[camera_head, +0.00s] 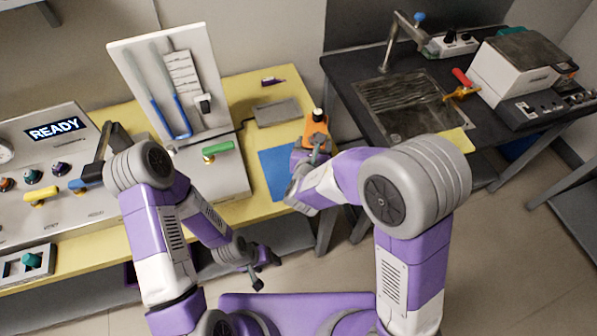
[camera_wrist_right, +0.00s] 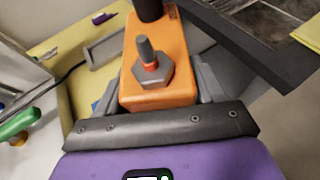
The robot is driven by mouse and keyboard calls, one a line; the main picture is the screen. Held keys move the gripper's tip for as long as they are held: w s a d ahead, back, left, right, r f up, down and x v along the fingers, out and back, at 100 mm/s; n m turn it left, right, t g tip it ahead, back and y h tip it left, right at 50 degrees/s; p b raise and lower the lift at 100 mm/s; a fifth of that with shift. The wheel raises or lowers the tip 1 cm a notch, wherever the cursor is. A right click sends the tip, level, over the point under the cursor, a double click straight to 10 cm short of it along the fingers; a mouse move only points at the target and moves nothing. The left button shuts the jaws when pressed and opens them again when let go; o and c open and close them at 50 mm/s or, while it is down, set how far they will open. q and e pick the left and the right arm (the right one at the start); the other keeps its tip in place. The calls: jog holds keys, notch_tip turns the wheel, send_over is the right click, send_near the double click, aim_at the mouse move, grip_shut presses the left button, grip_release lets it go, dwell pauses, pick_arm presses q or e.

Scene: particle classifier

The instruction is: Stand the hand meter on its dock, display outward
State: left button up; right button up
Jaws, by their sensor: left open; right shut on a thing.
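The orange hand meter (camera_head: 315,128) is in my right gripper (camera_head: 316,146), over the right end of the yellow table. In the right wrist view the meter (camera_wrist_right: 158,72) has a black top end and a grey hexagonal knob with a red ring facing the camera. The grey jaws (camera_wrist_right: 165,105) are shut around its lower part. Its display is not visible. A low grey tray-like piece, apparently the dock (camera_head: 277,112), lies left of the meter at the table's back; it also shows in the wrist view (camera_wrist_right: 106,48). My left gripper (camera_head: 262,275) is open and empty, low in front of the table.
A blue mat (camera_head: 275,172) lies on the yellow table below the dock. A white upright panel unit (camera_head: 215,168) with a green handle stands to the left. A dark sink bench (camera_head: 365,110) is to the right, across a gap. A purple marker (camera_head: 273,81) lies behind the dock.

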jog(key=shift+w+a+r+n+y, duration=0.15)
jog(key=shift+a+r+n+y, duration=0.15)
jog(key=shift+a+r+y, duration=0.15)
jog(key=shift+a+b, duration=0.1)
jog(key=shift+b, duration=0.25)
notch_tip(320, 180, down, 10)
jog(key=b, duration=0.3)
jog(key=shift+w+r+b, duration=0.1)
jog(key=shift+r+b, duration=0.15)
jog(key=shift+b, duration=0.05)
jog(key=o, duration=1.3)
jog(key=shift+o, duration=0.2)
